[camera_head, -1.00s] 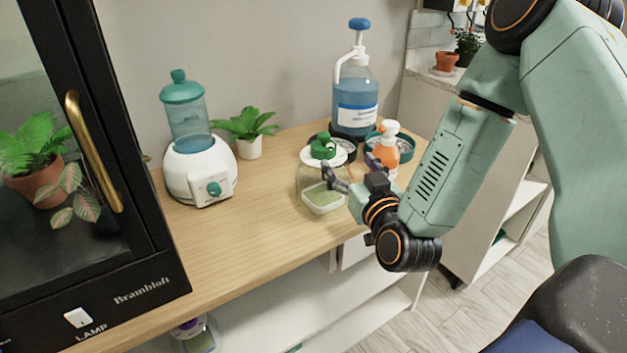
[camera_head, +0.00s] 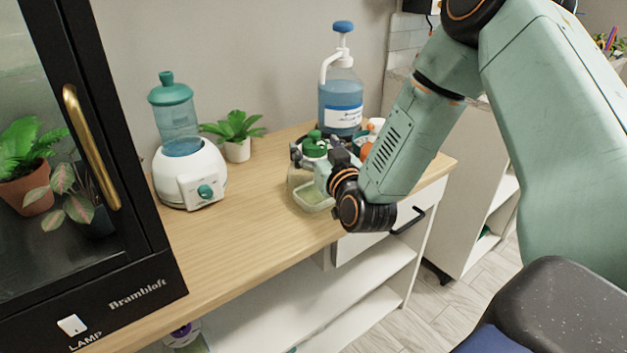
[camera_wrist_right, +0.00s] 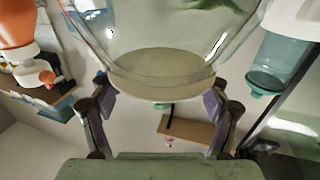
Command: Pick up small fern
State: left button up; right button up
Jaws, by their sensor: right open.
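A small fern in a white pot (camera_head: 237,150) stands on the wooden counter against the wall, right of the white humidifier-like device. My right gripper (camera_head: 316,160) is open at a clear glass jar with a green-topped lid (camera_head: 315,144), to the right of that fern and apart from it. In the right wrist view, its spread fingers (camera_wrist_right: 158,97) lie on either side of the jar's rounded glass (camera_wrist_right: 160,65), which appears upside down. I cannot tell whether they touch it. Green leaves (camera_wrist_right: 215,4) show at the top edge there. My left gripper is not in view.
The white device with a teal tank (camera_head: 190,175) stands left of the fern. A blue pump bottle (camera_head: 341,100) stands behind the jar. A black glass cabinet (camera_head: 140,270) with plants fills the left. The front-left counter is clear.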

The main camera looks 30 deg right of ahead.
jog(key=shift+w+d, duration=0.1)
jog(key=shift+w, duration=0.25)
jog(key=shift+r, duration=0.1)
jog(key=c, duration=0.5)
grip_shut()
